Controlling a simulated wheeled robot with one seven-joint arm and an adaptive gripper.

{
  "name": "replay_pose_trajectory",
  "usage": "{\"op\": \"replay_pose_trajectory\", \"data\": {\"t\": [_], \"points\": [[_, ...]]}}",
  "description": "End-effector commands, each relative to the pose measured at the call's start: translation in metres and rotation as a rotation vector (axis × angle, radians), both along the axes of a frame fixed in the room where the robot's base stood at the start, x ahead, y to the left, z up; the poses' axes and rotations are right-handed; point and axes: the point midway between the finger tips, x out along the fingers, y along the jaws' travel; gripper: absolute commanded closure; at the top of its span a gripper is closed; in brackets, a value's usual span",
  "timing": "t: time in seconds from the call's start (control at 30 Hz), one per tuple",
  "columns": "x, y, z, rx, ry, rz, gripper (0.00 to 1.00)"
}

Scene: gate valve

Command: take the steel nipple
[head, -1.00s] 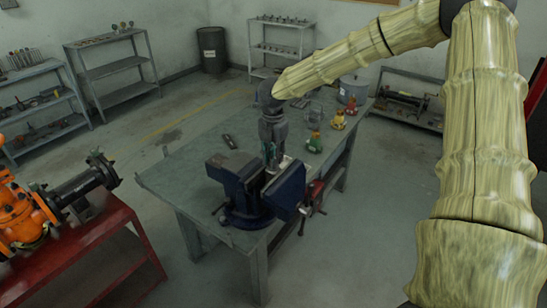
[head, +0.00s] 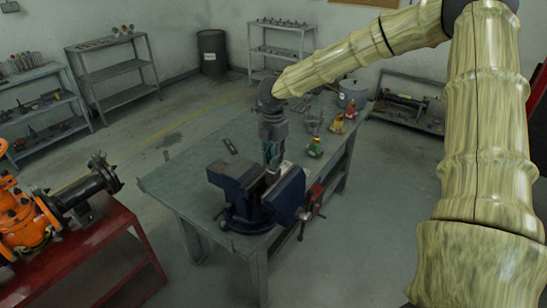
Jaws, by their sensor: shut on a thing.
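The blue bench vise (head: 238,178) stands on the near part of the grey-green workbench (head: 190,160), its jaws apart. My gripper (head: 270,162) points down into the gap between the vise jaws. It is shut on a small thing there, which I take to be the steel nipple. The nipple is too small and too covered by the fingers and the vise to make out clearly. I cannot tell whether it touches the vise jaws.
A red-handled tool (head: 312,200) is at the bench's right edge by the vise. Small green (head: 315,147), red and yellow items stand behind it. A dark flat object (head: 230,146) lies on the bench. An orange valve (head: 22,222) sits on a red stand at left.

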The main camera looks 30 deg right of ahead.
Motion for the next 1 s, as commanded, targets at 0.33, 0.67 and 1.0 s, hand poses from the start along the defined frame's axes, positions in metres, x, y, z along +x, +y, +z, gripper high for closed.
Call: {"op": "replay_pose_trajectory", "data": {"t": [0.33,0.67,1.0], "points": [[0.000,0.000,0.012,0.000,-0.001,0.000,1.00],[0.000,0.000,0.022,0.000,-0.001,0.000,1.00],[0.000,0.000,0.031,0.000,-0.001,0.000,1.00]]}}
